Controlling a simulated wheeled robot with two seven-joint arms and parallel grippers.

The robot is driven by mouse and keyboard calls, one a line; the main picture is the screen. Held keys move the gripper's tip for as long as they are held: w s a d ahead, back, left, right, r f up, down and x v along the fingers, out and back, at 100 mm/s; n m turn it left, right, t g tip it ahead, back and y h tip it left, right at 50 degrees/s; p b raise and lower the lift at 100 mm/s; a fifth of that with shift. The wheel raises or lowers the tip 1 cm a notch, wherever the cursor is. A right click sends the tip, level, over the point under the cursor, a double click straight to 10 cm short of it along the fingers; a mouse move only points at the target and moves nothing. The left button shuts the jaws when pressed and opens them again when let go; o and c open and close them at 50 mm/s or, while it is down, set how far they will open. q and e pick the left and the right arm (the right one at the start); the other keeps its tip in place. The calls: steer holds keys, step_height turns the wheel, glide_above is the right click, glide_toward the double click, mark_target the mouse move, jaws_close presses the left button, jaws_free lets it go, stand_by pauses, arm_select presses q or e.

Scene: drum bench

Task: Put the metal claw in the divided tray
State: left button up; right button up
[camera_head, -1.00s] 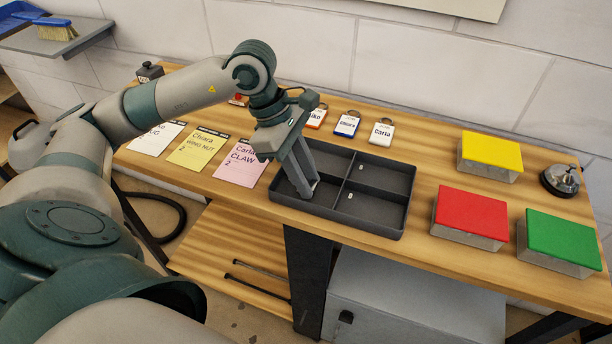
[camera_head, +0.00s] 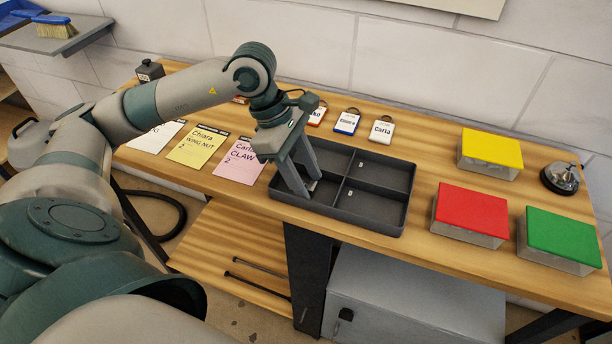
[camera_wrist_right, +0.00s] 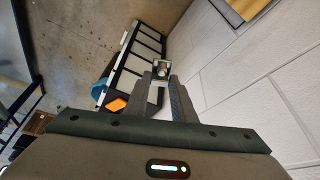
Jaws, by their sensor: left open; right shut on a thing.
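The divided tray (camera_head: 385,229) is dark grey and lies on the bench, split into compartments by thin walls. My left gripper (camera_head: 310,187) reaches down into its left part, fingers apart. A small pale spot shows at its fingertips; I cannot tell whether it is the metal claw or a compartment label.
Yellow (camera_head: 492,150), red (camera_head: 470,212) and green (camera_head: 563,236) lidded boxes stand right of the tray, with a bell (camera_head: 560,178) at far right. Name tags (camera_head: 347,121) lie behind the tray. Yellow (camera_head: 198,146) and white (camera_head: 155,137) cards lie to its left.

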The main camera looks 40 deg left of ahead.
arm_select(q)
steer(key=shift+r, duration=0.15)
arm_select(e)
steer(key=shift+r, duration=0.2)
arm_select(q)
steer(key=shift+a+r, duration=0.15)
arm_select(e)
steer(key=shift+f, duration=0.15)
steer(key=shift+f+b, duration=0.6)
arm_select(q)
steer(key=v, duration=1.1)
steer(key=shift+r, duration=0.25)
steer(key=shift+s+r, duration=0.1)
steer(key=shift+r, duration=0.05)
arm_select(e)
steer(key=shift+r, duration=0.15)
